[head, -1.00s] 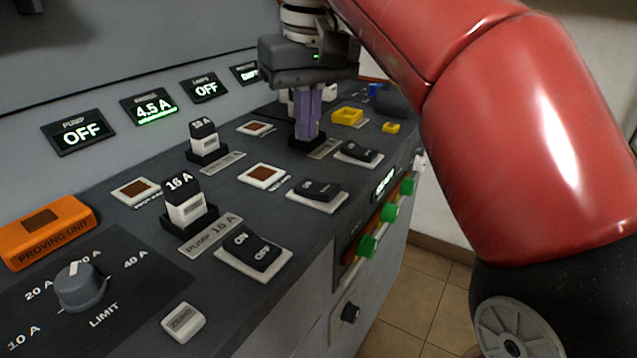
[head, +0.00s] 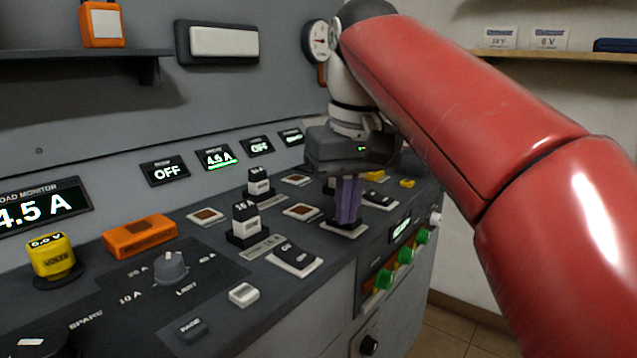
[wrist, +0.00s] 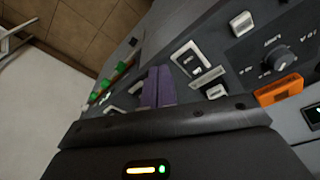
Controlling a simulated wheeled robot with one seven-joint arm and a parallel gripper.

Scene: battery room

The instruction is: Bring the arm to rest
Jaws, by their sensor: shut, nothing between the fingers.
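My gripper (head: 349,200) is shut and empty, its purple fingers pointing down over the dark sloping panel (head: 215,285). In the head view the fingertips overlap a rocker switch behind the nearest ON/OFF rocker (head: 294,258); I cannot tell if they touch it. The wrist view also shows the shut purple fingers (wrist: 158,88) above the panel. My red arm reaches in from the right of the head view.
A 16 A block (head: 247,222) and another block (head: 258,184) stand left of my gripper. Green knobs (head: 404,254) line the front. Shelves hang above.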

